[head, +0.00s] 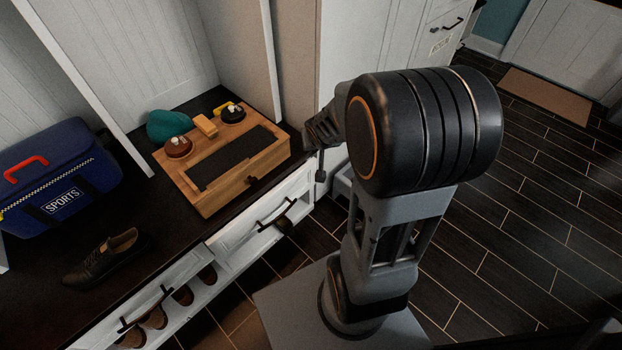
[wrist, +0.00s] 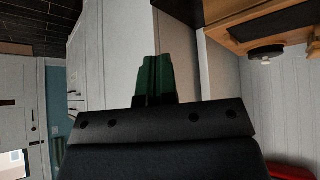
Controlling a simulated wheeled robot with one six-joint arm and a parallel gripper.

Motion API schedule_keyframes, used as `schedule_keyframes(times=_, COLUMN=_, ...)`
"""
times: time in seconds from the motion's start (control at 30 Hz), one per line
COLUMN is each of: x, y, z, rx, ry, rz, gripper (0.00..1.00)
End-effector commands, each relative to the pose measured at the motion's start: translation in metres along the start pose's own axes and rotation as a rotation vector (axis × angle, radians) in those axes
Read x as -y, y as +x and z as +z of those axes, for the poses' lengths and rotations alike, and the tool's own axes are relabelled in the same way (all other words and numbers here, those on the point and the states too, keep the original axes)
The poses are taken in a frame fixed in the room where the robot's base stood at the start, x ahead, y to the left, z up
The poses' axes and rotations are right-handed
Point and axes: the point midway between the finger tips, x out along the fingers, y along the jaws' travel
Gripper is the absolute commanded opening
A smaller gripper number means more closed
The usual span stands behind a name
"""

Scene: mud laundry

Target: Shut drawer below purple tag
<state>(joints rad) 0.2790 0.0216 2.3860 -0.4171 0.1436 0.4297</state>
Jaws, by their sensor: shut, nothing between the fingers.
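A white drawer front with a dark handle (head: 275,210) is set in the bench below the wooden box. Another dark handle (head: 145,308) is farther left on the bench front. A pale drawer-like edge (head: 341,186) shows beside my gripper, partly hidden by my arm; I cannot tell how far it stands out. No purple tag can be made out in either view.
The dark bench top (head: 150,215) holds a wooden box (head: 245,165), a blue sports bag (head: 60,175) and a dark shoe (head: 105,257). Several shoes (head: 182,295) sit in the space below. A white cabinet (head: 432,30) stands behind my arm. The dark tiled floor (head: 530,200) at right is clear.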

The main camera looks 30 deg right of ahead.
Motion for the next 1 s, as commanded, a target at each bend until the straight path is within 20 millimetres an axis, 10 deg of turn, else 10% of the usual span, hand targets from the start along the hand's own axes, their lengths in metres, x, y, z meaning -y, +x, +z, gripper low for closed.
schedule_keyframes(times=0.2, x=-0.043, y=0.128, z=0.025, rx=-0.160, ry=0.236, rz=-0.198, gripper=0.00)
schedule_keyframes(times=0.4, x=-0.049, y=0.187, z=0.087, rx=-0.223, ry=0.543, rz=-0.552, gripper=0.00)
schedule_keyframes(times=0.7, x=-0.043, y=0.193, z=0.162, rx=-0.243, ry=0.973, rz=-1.003, gripper=0.00)
schedule_keyframes(times=1.0, x=-0.037, y=0.188, z=0.176, rx=-0.250, ry=1.119, rz=-1.163, gripper=0.00)
